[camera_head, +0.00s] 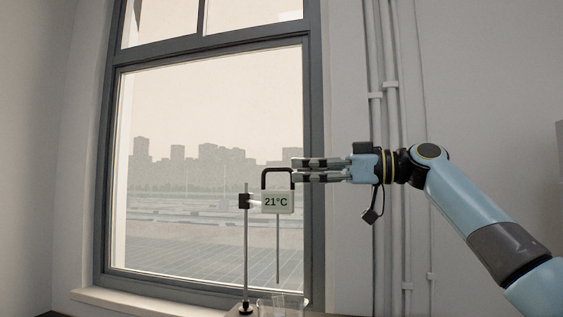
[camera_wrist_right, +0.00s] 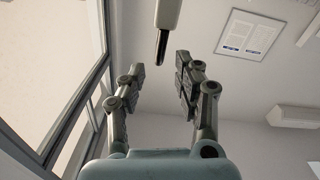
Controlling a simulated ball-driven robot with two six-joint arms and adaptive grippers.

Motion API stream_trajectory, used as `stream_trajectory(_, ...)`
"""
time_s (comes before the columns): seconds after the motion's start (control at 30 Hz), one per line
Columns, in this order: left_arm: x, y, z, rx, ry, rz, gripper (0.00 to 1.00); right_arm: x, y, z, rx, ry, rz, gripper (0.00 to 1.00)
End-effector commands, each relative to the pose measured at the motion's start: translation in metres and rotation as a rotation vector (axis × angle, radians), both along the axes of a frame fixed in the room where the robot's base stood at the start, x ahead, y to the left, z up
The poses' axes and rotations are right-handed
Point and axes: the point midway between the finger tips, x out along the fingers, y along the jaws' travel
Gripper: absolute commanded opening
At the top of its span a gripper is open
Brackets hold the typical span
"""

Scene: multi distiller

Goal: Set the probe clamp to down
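The probe clamp (camera_head: 277,202) is a white box reading 21°C with a black handle (camera_head: 278,171) on top. It sits beside a thin upright stand rod (camera_head: 246,255), and a thin probe (camera_head: 278,250) hangs below it. My right gripper (camera_head: 293,170) is at the handle's right side, level with its upper part. In the right wrist view, its fingers (camera_wrist_right: 160,72) are apart, with the pale box edge (camera_wrist_right: 170,13) and dark handle (camera_wrist_right: 162,46) seen end-on, in line with the gap. I cannot tell whether they touch. My left gripper is not in view.
A clear glass vessel (camera_head: 282,304) stands below the probe, cut off by the lower edge. A dark-framed window (camera_head: 309,120) is behind the stand. Pipes (camera_head: 391,130) run up the wall behind my right arm. The space left of the stand looks clear.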

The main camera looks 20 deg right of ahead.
Motion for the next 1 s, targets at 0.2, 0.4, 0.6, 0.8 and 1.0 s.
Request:
stream_trajectory(0.2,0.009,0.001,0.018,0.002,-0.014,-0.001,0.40,0.022,0.032,0.003,0.003,0.001,0.000,0.33)
stream_trajectory(0.4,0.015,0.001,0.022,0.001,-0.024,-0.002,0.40,0.030,0.043,0.000,0.001,0.001,0.000,0.33)
stream_trajectory(0.6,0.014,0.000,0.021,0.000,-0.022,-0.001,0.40,0.031,0.044,-0.001,-0.001,0.000,-0.001,0.33)
stream_trajectory(0.8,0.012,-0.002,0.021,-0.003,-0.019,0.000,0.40,0.030,0.044,-0.001,-0.001,0.000,-0.001,0.14)
stream_trajectory(1.0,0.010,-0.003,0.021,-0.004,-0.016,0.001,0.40,0.030,0.044,-0.001,0.000,0.001,0.000,0.00)
